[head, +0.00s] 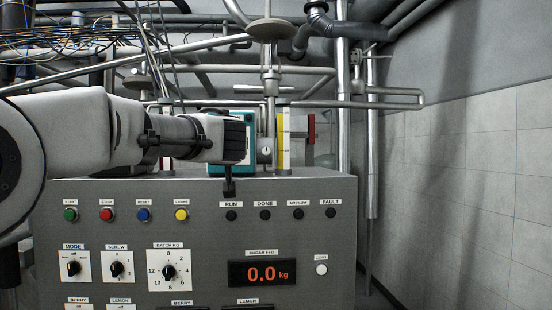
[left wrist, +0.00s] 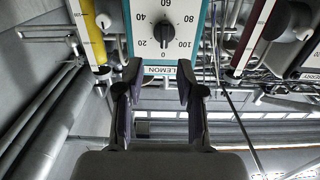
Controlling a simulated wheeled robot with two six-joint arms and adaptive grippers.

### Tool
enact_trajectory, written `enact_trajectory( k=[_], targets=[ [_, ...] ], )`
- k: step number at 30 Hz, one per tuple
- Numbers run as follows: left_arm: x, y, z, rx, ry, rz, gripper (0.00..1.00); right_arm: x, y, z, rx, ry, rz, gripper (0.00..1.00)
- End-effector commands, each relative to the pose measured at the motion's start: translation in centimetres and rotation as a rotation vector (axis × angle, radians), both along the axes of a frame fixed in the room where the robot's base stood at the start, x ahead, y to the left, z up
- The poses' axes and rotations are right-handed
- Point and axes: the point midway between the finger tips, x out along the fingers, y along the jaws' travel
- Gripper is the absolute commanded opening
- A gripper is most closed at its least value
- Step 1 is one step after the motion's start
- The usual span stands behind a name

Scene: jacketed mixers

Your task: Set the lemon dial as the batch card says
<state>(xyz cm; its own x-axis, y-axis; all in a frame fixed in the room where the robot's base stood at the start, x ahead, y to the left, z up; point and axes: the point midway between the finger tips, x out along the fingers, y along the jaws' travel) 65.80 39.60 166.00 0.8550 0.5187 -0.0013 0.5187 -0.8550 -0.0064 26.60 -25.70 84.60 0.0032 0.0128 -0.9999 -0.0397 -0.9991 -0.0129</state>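The lemon dial is a black knob (left wrist: 163,36) on a white face with a scale from 0 to 100. Its teal-framed panel (left wrist: 202,42) carries a LEMON label (left wrist: 160,70) below the knob. I cannot clearly read the knob's pointer. My left gripper (left wrist: 158,82) is open and empty, its fingertips at either side of the label, below the knob in the picture. My right gripper is not in view. No batch card is readable.
The grey console (head: 320,210) has buttons, lamps, selector dials and a display (head: 262,273) reading 0.0 kg. A yellow-edged panel (head: 280,140) stands right of the teal one. In the wrist view a yellow tube (left wrist: 88,35) and a dark red one (left wrist: 252,38) flank the dial.

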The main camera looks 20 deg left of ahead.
Motion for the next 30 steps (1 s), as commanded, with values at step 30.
enact_trajectory(
  k=[30],
  targets=[
    [6.5,4.2,0.4,0.0,-0.008,0.005,0.0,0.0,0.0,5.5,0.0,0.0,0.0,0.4]
  ],
)
